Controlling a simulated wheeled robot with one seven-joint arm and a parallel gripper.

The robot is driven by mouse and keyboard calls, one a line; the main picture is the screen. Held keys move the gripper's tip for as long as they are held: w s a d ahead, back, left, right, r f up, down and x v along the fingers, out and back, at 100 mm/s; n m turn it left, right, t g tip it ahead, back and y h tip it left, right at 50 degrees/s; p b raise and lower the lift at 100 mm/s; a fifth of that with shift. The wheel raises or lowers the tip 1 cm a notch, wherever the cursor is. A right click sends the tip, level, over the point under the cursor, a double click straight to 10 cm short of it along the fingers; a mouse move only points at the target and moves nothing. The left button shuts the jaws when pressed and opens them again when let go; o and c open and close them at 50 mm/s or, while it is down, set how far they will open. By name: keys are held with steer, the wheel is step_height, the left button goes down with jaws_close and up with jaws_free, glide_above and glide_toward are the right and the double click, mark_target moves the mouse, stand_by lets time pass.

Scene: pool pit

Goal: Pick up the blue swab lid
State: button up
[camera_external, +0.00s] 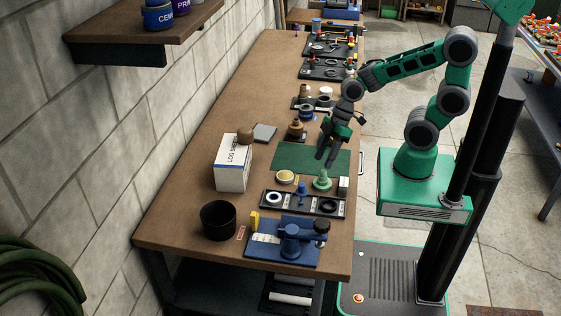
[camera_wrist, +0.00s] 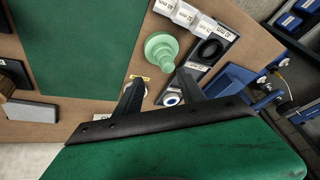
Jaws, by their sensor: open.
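A small blue knob-shaped piece (camera_external: 301,188), which looks like the blue swab lid, stands at the black parts tray (camera_external: 311,209), between a white ring (camera_external: 273,197) and a black ring (camera_external: 328,207). My gripper (camera_external: 325,157) is open and empty above the green mat, short of the tray and pointing down. In the wrist view my two fingers (camera_wrist: 161,92) are spread apart, with the white ring (camera_wrist: 172,98) showing between them. The blue piece is not clearly visible in that view; the right-hand finger covers part of the tray.
A green knobbed piece (camera_external: 322,181) and a yellow-topped tin (camera_external: 285,177) stand between the green mat (camera_external: 290,156) and the tray. A blue fixture (camera_external: 288,243), a black cup (camera_external: 218,219) and a white box (camera_external: 233,168) stand nearby. Bare wood lies left of the mat.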

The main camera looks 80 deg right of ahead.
mark_target(304, 184)
steer(key=a+f+n+y, duration=0.2)
steer(key=a+y, duration=0.1)
steer(key=w+a+f+n+t+y, duration=0.1)
steer(key=a+y, duration=0.1)
steer(key=shift+a+n, duration=0.15)
steer(key=shift+n, duration=0.15)
steer(key=w+a+t+y, duration=0.1)
steer(key=a, duration=0.1)
steer(key=w+a+y+p, duration=0.1)
steer(key=w+a, duration=0.1)
steer(key=a, duration=0.1)
steer(key=w+a+n+t+y, duration=0.1)
steer(key=w+a, duration=0.1)
steer(key=a, duration=0.1)
steer(key=shift+f+t, duration=0.1)
steer(key=shift+t, duration=0.2)
steer(key=shift+c, duration=0.5)
jaws_close()
